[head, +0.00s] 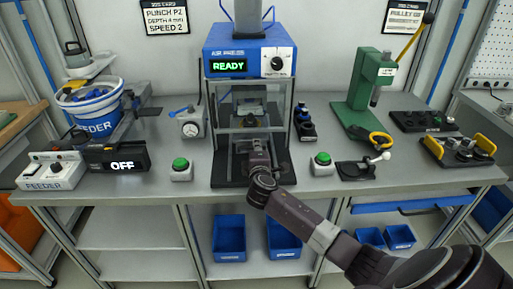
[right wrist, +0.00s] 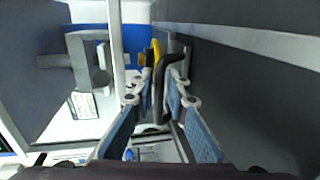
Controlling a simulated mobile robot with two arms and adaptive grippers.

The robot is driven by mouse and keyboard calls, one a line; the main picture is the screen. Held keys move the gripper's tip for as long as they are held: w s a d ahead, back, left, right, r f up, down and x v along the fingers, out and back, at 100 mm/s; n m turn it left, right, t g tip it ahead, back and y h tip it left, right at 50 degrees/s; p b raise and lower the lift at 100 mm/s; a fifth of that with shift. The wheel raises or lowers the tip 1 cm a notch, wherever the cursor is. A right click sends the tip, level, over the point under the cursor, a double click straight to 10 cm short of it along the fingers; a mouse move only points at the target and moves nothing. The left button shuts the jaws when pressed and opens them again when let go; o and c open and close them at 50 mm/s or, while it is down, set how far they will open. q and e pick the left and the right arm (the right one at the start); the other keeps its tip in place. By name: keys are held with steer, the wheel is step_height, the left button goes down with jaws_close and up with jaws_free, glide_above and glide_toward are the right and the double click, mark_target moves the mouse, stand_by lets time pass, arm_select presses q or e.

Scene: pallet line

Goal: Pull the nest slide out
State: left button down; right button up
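The press (head: 250,62) stands at the back middle of the bench, its display reading READY. Inside its guard frame, a nest (head: 249,108) sits low; the slide looks pushed in, and my arm hides its front. My right gripper (head: 258,150) reaches to the front of the press. In the right wrist view its two blue-padded fingers (right wrist: 161,85) stand on either side of a black bent handle (right wrist: 160,95), beside a yellow strip (right wrist: 155,50). I cannot tell whether the fingers touch the handle. My left gripper is out of view.
Green-topped buttons stand left (head: 180,168) and right (head: 322,163) of the press base. A blue feeder bowl (head: 90,103) is at left; a green hand press (head: 362,95) and yellow-handled fixture (head: 458,150) are at right. Blue bins (head: 230,238) sit below.

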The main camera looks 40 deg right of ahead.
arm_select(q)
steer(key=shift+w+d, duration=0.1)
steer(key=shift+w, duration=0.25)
arm_select(e)
jaws_close()
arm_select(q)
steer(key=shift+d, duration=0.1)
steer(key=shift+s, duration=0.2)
arm_select(e)
steer(key=shift+f, duration=0.15)
